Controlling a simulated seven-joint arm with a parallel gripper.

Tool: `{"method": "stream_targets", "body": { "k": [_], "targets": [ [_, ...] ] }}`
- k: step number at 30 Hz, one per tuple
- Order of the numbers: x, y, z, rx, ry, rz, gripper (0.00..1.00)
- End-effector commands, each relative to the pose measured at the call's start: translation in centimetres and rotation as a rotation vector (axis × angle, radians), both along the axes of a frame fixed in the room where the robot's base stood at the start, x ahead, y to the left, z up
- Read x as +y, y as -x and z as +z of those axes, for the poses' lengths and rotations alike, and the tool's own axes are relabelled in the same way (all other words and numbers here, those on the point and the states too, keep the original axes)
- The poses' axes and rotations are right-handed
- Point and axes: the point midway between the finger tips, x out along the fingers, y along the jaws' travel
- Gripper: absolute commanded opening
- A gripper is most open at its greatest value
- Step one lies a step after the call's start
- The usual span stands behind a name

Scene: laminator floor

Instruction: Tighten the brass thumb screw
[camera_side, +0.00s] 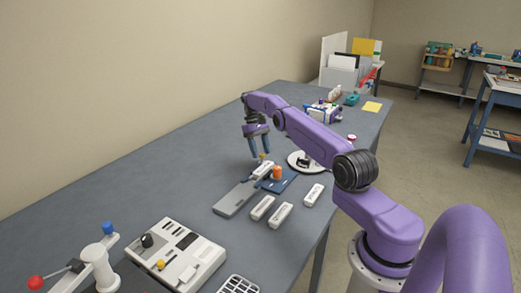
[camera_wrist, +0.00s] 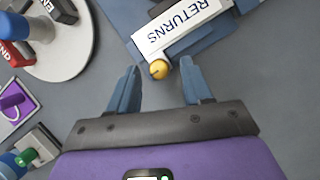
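The brass thumb screw (camera_wrist: 158,69) shows as a round, slotted, gold-coloured head beside the end of a white block lettered RETURNS (camera_wrist: 183,26). In the side view the white block (camera_side: 263,170) lies on the blue fixture (camera_side: 281,186), and the screw (camera_side: 263,157) is a tiny brass spot by my fingertips. My gripper (camera_wrist: 159,67) is open, with one blue finger on each side of the screw in the wrist view and visible gaps to both. It points down in the side view (camera_side: 260,154). I cannot tell how far above the screw the fingertips are.
An orange cylinder (camera_side: 277,173) stands close to the block. A grey plate (camera_side: 234,199), loose white blocks (camera_side: 281,215) and a round white stand (camera_side: 296,161) are nearby. A beige machine (camera_side: 176,257) sits at the front.

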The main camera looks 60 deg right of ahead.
Motion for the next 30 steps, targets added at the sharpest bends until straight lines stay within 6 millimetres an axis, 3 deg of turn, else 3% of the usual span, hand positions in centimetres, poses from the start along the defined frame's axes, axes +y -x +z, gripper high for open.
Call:
{"method": "stream_targets", "body": {
  "k": [8,15,30],
  "targets": [
    [0.0,0.0,0.4,-0.001,0.001,0.000,0.50],
    [0.0,0.0,3.4,-0.001,0.000,0.000,0.50],
    [0.9,1.3,5.0,0.000,0.000,0.001,0.50]
  ]
}}
